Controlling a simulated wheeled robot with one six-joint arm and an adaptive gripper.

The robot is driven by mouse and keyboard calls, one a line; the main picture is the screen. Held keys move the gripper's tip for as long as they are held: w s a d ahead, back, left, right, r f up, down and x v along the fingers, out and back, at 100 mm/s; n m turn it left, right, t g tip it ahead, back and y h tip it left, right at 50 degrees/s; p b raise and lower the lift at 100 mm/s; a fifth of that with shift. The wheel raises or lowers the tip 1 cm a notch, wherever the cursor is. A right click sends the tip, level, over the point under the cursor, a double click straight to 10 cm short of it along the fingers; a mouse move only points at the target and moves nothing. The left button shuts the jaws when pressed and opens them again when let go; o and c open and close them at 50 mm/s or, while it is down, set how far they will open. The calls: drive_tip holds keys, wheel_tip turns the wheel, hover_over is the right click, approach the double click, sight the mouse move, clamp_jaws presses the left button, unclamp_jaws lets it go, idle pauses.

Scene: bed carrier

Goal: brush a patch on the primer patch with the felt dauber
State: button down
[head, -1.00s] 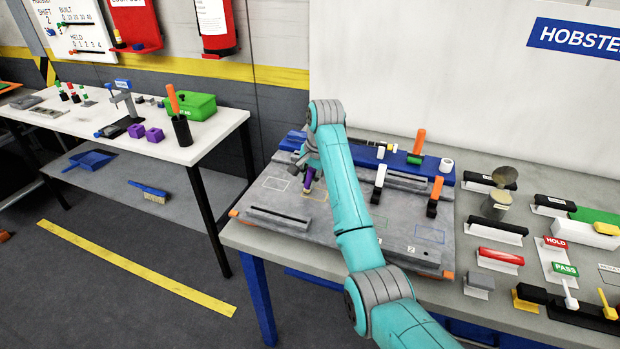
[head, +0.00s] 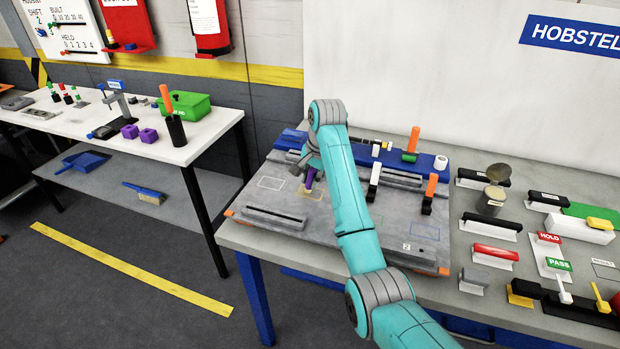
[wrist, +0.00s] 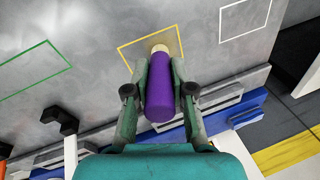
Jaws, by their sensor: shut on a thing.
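The felt dauber has a purple handle and a pale cream tip. It is held in my gripper in the wrist view (wrist: 159,98) and shows as a small purple piece in the head view (head: 309,179). My gripper (wrist: 159,72) is shut around the handle, with a finger on each side. The tip points at the grey plate inside a yellow-outlined patch (wrist: 124,52). I cannot tell whether the tip touches the surface. This yellow outline also shows in the head view (head: 320,197), partly hidden by my arm. No label marks it as the primer patch.
Also on the grey plate (head: 330,228) are a white outline (head: 271,183) and a blue outline (head: 425,231); a green outline (wrist: 35,70) shows in the wrist view. Upright orange-handled tools (head: 430,188) and a blue rack (head: 465,160) stand near my arm.

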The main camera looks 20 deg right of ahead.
drive_tip(key=shift+s+d, duration=0.1)
drive_tip(key=shift+s+d, duration=0.45)
drive_tip(key=shift+d, duration=0.15)
drive_tip(key=shift+d, duration=0.1)
drive_tip(key=shift+s+d, duration=0.5)
drive_tip(key=shift+d, duration=0.15)
drive_tip(key=shift+w+a, duration=0.1)
drive_tip(key=shift+a, duration=0.05)
idle(0.3)
drive_tip(key=shift+w+a, duration=0.4)
drive_tip(key=shift+a, duration=0.2)
drive_tip(key=shift+w+a, duration=0.55)
drive_tip(key=shift+a, duration=0.15)
drive_tip(key=shift+w+a, duration=0.1)
drive_tip(key=shift+a, duration=0.05)
